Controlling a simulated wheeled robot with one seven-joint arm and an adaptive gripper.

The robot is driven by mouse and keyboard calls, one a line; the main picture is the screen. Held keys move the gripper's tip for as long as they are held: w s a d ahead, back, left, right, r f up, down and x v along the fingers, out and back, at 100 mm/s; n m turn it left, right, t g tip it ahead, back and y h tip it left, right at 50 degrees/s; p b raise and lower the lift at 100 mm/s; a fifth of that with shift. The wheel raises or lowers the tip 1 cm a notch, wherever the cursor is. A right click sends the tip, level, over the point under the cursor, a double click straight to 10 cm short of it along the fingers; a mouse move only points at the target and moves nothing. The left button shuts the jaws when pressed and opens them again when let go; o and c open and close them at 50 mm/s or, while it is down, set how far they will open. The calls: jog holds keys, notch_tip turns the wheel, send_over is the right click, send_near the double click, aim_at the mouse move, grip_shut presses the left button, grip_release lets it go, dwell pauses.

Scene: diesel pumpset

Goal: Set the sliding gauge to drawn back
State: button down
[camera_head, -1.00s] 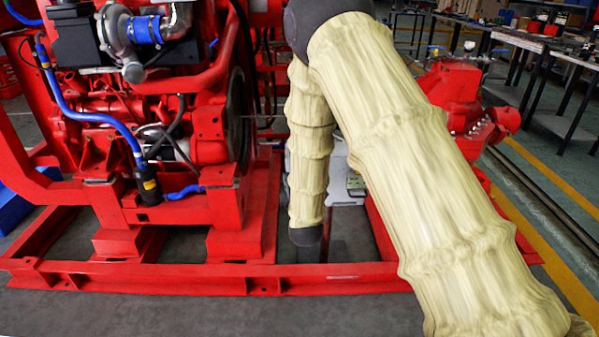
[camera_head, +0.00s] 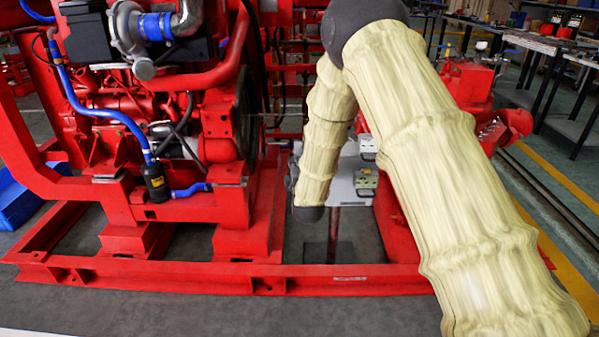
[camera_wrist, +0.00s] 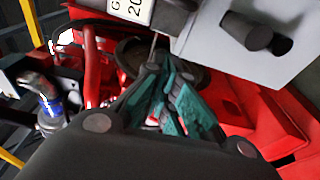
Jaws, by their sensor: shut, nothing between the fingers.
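In the wrist view my gripper (camera_wrist: 160,68) is shut, its teal-padded fingers meeting at the tips with nothing visible between them. A grey box (camera_wrist: 285,72) with a dark round knob (camera_wrist: 258,37) is at the upper right. A white label (camera_wrist: 131,8) with black print, partly cut off, is at the top. A thin metal rod (camera_wrist: 153,46) shows just beyond the fingertips; I cannot tell whether they touch it. I cannot tell for sure which part is the sliding gauge. In the head view a light grey panel (camera_head: 346,182) stands behind my arm, partly hidden; my fingertips are hidden there.
The red engine (camera_head: 160,120) with blue hoses stands left of my arm. Its red base frame (camera_head: 200,277) crosses the floor in front. Red machinery (camera_head: 468,85) is at the right, partly behind my arm. Grey floor in front is clear.

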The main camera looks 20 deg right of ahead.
jog(key=shift+w+d+b, duration=0.2)
jog(key=shift+w+d, duration=0.05)
jog(key=shift+d, duration=0.4)
jog(key=shift+w+d+b, duration=0.25)
jog(key=shift+d, duration=0.45)
jog(key=shift+w+d+b, duration=0.2)
jog(key=shift+w+d, duration=0.05)
jog(key=shift+d, duration=0.4)
jog(key=shift+r, duration=0.1)
